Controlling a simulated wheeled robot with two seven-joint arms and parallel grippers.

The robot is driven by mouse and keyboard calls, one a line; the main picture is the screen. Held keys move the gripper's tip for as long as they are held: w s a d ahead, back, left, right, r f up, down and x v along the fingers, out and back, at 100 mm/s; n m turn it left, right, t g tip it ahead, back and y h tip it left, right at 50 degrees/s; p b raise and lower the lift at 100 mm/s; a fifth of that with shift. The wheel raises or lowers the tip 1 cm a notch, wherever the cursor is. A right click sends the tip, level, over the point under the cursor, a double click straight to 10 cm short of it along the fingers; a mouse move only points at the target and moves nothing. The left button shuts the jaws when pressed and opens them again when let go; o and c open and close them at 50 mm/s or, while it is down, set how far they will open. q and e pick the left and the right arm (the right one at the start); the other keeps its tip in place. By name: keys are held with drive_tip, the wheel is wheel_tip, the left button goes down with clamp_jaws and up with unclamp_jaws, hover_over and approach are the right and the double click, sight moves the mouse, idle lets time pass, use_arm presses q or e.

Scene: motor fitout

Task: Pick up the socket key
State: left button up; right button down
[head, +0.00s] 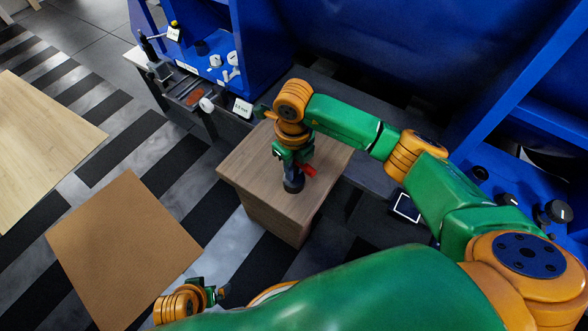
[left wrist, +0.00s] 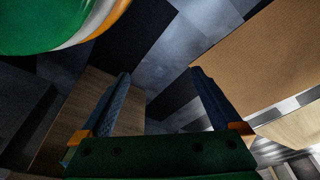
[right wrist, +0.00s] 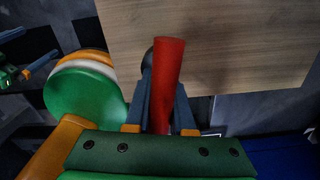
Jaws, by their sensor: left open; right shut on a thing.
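The socket key shows as a red handle (head: 309,170) at my right gripper (head: 292,178), over the wooden block's top. In the right wrist view the red handle (right wrist: 168,75) runs between the two dark fingers, and my right gripper (right wrist: 160,110) is shut on it. A dark rounded part shows beside the handle there; I cannot tell whether it belongs to the key. Whether the key touches the block is unclear. My left gripper (head: 222,293) is low at the bottom of the head view, away from the block. In the left wrist view its fingers (left wrist: 160,95) are apart and empty.
The wooden block (head: 245,165) stands in front of a dark bench with blue machinery (head: 205,60). Tools and a small label (head: 242,107) are at the bench's left. A brown board (head: 120,245) and a pale wooden surface (head: 40,140) lie left, with striped floor between.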

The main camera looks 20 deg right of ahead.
idle(0.6)
drive_tip(key=shift+r, duration=0.2)
wheel_tip(320, 180, up, 9)
drive_tip(key=p, duration=0.3)
drive_tip(key=shift+f, duration=0.1)
use_arm(q)
drive_tip(key=s+f, duration=0.4)
drive_tip(key=f, duration=0.1)
drive_tip(key=shift+a+f, duration=0.25)
drive_tip(key=shift+a, duration=0.2)
use_arm(e)
drive_tip(key=shift+r, duration=0.45)
use_arm(q)
drive_tip(key=shift+s, duration=0.1)
